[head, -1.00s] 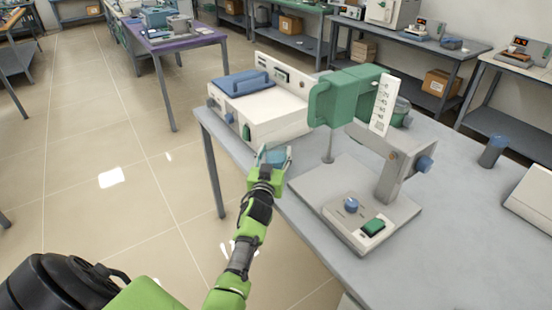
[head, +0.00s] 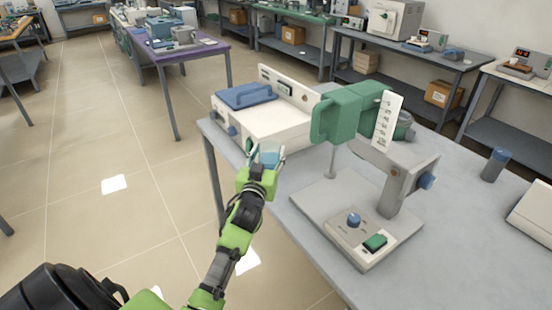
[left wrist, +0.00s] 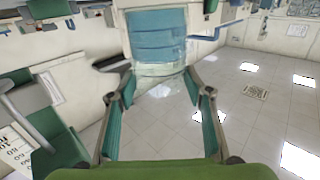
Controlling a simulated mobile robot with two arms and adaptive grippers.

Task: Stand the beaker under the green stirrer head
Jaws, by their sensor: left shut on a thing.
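The beaker (head: 268,157), clear with a blue tint, is held between the fingers of my left gripper (head: 263,162). The gripper is at the table's near left edge, left of the stirrer. The green stirrer head (head: 345,113) sits on a bent arm above a pale base plate (head: 317,208). A thin rod hangs from the head to near the plate. The plate under the head carries no beaker. My right gripper is not in view.
A white instrument with a blue lid (head: 245,96) stands behind the beaker on the grey table (head: 450,225). A control box (head: 362,240) with a blue knob and green switch sits at the plate's front. A blue-grey cylinder (head: 495,165) stands at the right.

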